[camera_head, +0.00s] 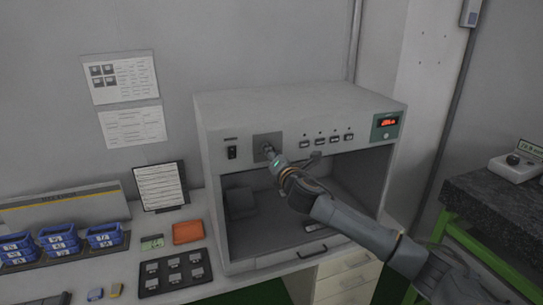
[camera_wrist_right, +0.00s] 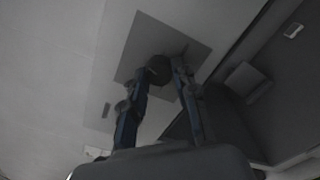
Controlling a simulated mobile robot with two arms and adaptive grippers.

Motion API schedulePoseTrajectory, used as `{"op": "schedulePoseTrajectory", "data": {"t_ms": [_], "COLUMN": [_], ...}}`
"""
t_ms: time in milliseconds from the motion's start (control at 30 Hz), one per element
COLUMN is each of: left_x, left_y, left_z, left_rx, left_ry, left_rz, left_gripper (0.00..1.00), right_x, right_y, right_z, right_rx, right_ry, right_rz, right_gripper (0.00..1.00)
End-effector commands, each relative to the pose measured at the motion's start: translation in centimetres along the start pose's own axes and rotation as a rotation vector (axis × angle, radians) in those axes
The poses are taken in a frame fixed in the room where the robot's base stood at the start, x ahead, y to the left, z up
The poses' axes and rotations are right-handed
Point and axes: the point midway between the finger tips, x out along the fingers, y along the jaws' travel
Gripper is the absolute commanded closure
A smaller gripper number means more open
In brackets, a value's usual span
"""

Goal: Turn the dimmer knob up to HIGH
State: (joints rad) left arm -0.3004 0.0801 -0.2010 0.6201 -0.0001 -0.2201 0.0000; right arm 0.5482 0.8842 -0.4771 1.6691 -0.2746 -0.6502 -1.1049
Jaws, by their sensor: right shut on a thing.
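The dimmer knob (camera_wrist_right: 158,70) is a small dark round knob in the right wrist view, on a square grey plate (camera_wrist_right: 140,48). In the head view the plate (camera_head: 261,141) is on the front of a grey cabinet, left of a row of buttons. My right gripper (camera_wrist_right: 160,72) is shut on the knob, with a finger on each side. In the head view the right gripper (camera_head: 270,154) reaches the plate from the lower right and mostly hides the knob. I cannot read the knob's marks or setting. My left gripper is not in view.
The grey cabinet (camera_head: 290,104) has a rocker switch (camera_head: 232,153), several buttons, a red display (camera_head: 387,122) and an open bay below. On the bench at left are blue bins (camera_head: 62,240), an orange tray (camera_head: 188,232) and a black tray (camera_head: 150,286). A green-framed table (camera_head: 500,205) stands at right.

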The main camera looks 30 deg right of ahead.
Motion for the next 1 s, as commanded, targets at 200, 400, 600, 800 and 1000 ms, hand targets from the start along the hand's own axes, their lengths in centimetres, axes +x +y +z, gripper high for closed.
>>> {"op": "schedulePoseTrajectory", "data": {"t_ms": [200, 400, 600, 800, 1000], "left_x": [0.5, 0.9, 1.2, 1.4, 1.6], "left_y": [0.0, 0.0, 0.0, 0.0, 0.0], "left_z": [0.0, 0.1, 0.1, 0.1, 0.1], "left_rx": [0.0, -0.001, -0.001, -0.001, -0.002], "left_ry": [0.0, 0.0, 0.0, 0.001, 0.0], "left_rz": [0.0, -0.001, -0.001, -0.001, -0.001], "left_gripper": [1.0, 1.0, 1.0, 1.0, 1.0], "right_x": [0.0, 0.0, 0.0, 0.0, 0.0], "right_y": [0.0, 0.0, 0.0, 0.1, 0.1], "right_z": [0.0, 0.0, 0.0, 0.0, 0.1], "right_rx": [0.208, 0.398, 0.589, 0.779, 0.968], "right_ry": [-0.001, -0.001, -0.001, -0.001, -0.002], "right_rz": [0.0, 0.0, 0.0, 0.0, 0.0], "right_gripper": [1.0, 1.0, 1.0, 1.0, 1.0]}}
